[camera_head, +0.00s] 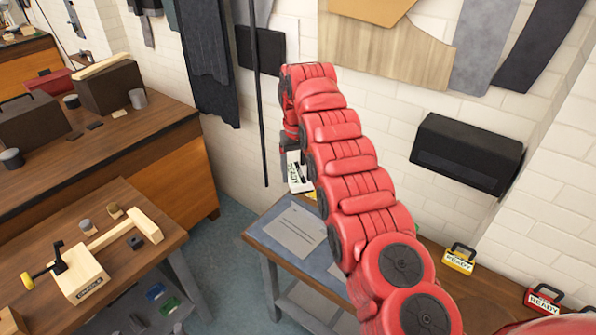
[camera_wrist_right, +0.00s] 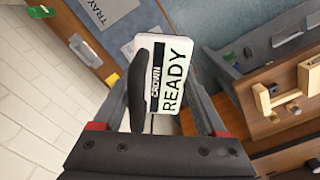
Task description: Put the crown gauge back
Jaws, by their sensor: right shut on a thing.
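The crown gauge (camera_wrist_right: 163,72) shows in the right wrist view as a block with a white face reading "CROWN READY" and a dark band. My right gripper (camera_wrist_right: 150,112) is shut on it, with dark fingers at its sides. In the head view the gauge (camera_head: 299,173) shows as a small white label below the end of my red right arm, beside the wall and above the far left edge of the right-hand bench (camera_head: 268,251). My right gripper (camera_head: 290,155) is partly hidden there by the arm. My left gripper is not in view.
A yellow READY block (camera_head: 459,258) and a red READY block (camera_head: 544,298) stand on the right-hand bench. A pale sheet (camera_head: 297,229) lies there on a blue-grey mat. A wooden cradle (camera_head: 82,274) stands on the left table. A black box (camera_head: 466,152) hangs on the wall.

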